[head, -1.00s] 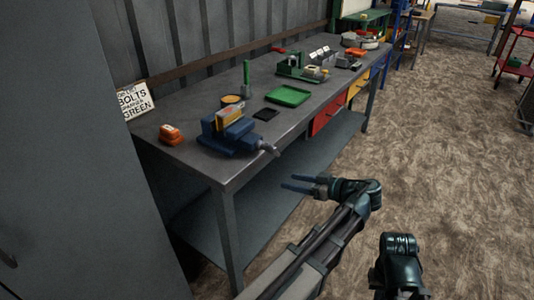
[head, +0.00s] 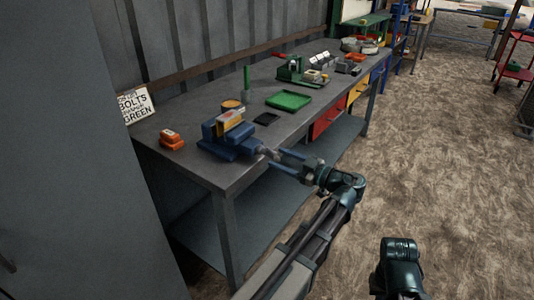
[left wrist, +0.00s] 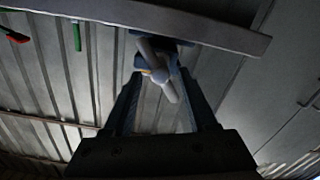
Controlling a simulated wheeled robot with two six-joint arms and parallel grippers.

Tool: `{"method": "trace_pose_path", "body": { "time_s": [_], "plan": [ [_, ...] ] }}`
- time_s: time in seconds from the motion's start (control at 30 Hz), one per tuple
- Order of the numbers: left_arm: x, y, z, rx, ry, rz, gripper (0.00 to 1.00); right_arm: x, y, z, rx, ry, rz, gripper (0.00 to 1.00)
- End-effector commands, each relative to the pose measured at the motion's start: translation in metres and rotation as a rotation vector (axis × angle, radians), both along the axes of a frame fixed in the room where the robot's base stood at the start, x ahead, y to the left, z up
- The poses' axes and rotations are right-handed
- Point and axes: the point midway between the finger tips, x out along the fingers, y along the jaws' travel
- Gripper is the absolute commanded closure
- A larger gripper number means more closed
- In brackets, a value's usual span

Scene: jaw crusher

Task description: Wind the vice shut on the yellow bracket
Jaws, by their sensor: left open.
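The blue vice (head: 218,149) stands at the front edge of the grey workbench. The yellow bracket (head: 229,118) sits upright in its jaws; whether the jaws touch it I cannot tell. The vice's grey screw end and handle (head: 264,151) point out past the bench edge. My left gripper (head: 276,160) is open, its fingertips close to the handle. In the left wrist view, the grey handle (left wrist: 158,75) slants between the two spread fingers of my left gripper (left wrist: 157,85), with the blue vice behind it. Contact with the handle cannot be told.
The workbench (head: 220,178) also bears an orange block (head: 172,140), a black pad (head: 267,119), a green tray (head: 288,101) and a green upright rod (head: 246,78). A sign (head: 136,104) leans at the left. The floor in front of the bench is clear.

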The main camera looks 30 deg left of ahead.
Motion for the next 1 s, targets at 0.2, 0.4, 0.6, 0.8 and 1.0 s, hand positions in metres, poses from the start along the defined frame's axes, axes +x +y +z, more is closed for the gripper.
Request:
{"method": "trace_pose_path", "body": {
  "time_s": [0.2,0.4,0.6,0.8,1.0],
  "plan": [
    [0.002,0.036,0.0,-0.001,0.001,0.003,0.42,0.0,0.0,0.0,0.0,0.0,0.0,1.0],
    [0.004,0.052,0.0,-0.001,0.001,0.002,0.42,0.0,0.0,0.0,0.0,0.0,0.0,1.0],
    [0.004,0.056,0.0,0.0,0.001,0.0,0.42,0.0,0.0,0.0,0.0,0.0,0.0,1.0],
    [0.004,0.056,0.0,-0.001,0.001,0.0,0.48,0.0,0.0,0.0,0.0,0.0,0.0,1.0],
    [0.004,0.055,0.0,-0.001,0.001,0.0,0.84,0.0,0.0,0.0,0.0,0.0,0.0,1.0]
  ]
}}
